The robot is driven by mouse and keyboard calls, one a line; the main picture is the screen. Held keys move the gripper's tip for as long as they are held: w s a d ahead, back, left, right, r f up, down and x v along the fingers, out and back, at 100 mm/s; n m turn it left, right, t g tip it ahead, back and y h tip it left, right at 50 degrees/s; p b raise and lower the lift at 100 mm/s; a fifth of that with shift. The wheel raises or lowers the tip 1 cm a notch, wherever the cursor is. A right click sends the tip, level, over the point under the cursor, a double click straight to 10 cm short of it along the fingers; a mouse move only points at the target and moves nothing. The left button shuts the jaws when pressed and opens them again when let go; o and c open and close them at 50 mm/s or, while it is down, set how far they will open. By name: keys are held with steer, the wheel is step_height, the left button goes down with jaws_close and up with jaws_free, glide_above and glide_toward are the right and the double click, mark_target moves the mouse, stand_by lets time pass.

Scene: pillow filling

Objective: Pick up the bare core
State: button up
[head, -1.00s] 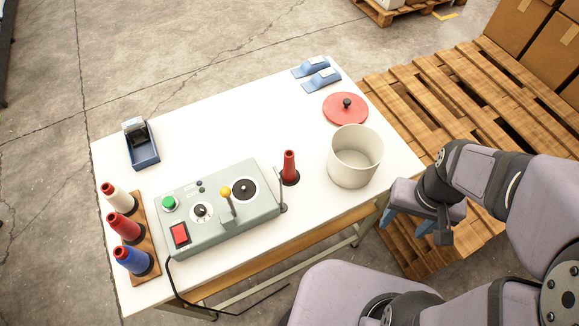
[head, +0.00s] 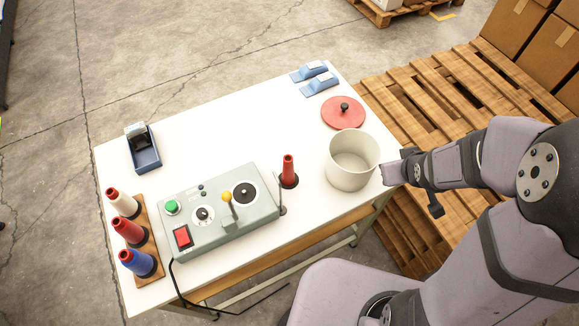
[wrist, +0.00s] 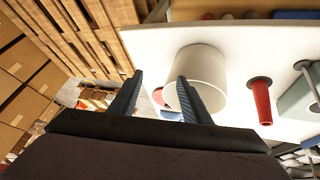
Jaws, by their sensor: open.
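The bare core is a plain red cone (head: 289,170) standing upright on a dark base beside the grey machine. It also shows in the wrist view as a red cone (wrist: 262,105) on the right side. My gripper (wrist: 160,92) is open and empty, its two dark blue fingers apart. In the head view my gripper is at the table's right edge, beside the white pot, with its fingers not clearly visible. The pot stands between my gripper and the core.
The open white pot (head: 333,174) is close to my gripper. The grey machine (head: 185,229) with a yellow-knobbed lever is left of the core. A rack (head: 157,276) holds white, red and blue cones. A red lid (head: 328,114) lies behind the pot. The table (head: 225,125) is clear at middle back.

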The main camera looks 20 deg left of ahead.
steer(key=w+a+n+t+y, duration=0.1)
steer(key=w+a+n+y, duration=0.1)
steer(key=a, duration=0.3)
steer(key=n+g+y+b, duration=0.2)
steer(key=n+y+b, duration=0.1)
steer(key=y, duration=0.3)
glide_toward(292, 161)
steer(key=a+f, duration=0.1)
steer(key=f, duration=0.1)
steer(key=w+a+f, duration=0.1)
steer(key=f, duration=0.1)
steer(key=w+a+f, duration=0.1)
steer(key=f, duration=0.1)
steer(key=shift+w+a, duration=0.1)
steer(key=shift+w, duration=0.1)
steer(key=shift+a, duration=0.35)
steer(key=shift+w+a+r+t+y, duration=0.25)
steer(key=shift+w+a+t+y, duration=0.25)
steer(key=shift+t+y, duration=0.25)
steer(key=shift+b+x, duration=1.05)
steer(key=shift+b, duration=0.25)
steer(key=shift+s+a, duration=0.1)
steer(key=shift+a, duration=0.1)
